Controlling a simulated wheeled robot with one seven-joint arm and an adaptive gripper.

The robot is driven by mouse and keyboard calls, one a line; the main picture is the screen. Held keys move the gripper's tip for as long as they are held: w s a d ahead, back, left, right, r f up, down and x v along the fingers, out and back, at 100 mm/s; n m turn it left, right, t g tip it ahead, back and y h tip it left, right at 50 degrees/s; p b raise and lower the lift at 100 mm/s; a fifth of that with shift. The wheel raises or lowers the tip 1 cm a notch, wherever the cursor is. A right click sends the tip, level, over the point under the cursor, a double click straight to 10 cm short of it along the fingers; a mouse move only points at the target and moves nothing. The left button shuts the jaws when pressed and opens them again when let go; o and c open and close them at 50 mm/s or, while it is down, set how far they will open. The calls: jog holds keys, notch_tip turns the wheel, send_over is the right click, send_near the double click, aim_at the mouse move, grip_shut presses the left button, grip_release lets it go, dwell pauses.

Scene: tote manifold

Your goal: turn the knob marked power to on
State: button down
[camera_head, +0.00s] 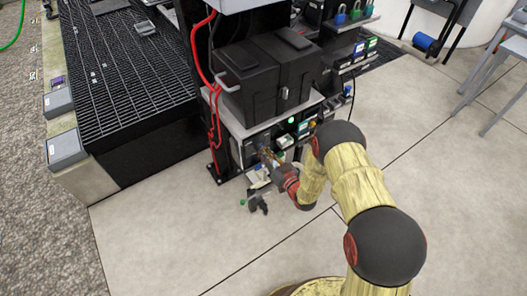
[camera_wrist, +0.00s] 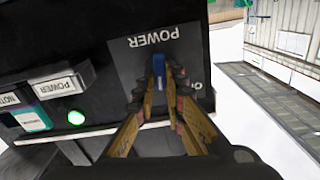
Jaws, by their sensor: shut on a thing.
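The power knob (camera_wrist: 159,65) shows in the wrist view as a narrow blue piece on a dark grey plate (camera_wrist: 125,58). The plate reads POWER upside down above the knob, and a partly hidden marking beginning with O shows at its right. My gripper (camera_wrist: 158,82) has its two fingers on either side of the knob and is shut on it. The fingers hide the knob's base, so its exact setting cannot be told. In the head view my gripper (camera_head: 267,157) reaches the front of the low black panel, and the knob is too small to make out.

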jog(key=shift+w+d+f+m, duration=0.1)
jog(key=shift+d+m, duration=0.05)
jog(key=shift+m, duration=1.65)
jog(key=shift+d+f+m, duration=0.1)
jog(key=shift+m, duration=1.7)
jog(key=c, duration=1.8)
grip_release()
jog(key=shift+c, duration=0.2)
jog(key=v, duration=1.2)
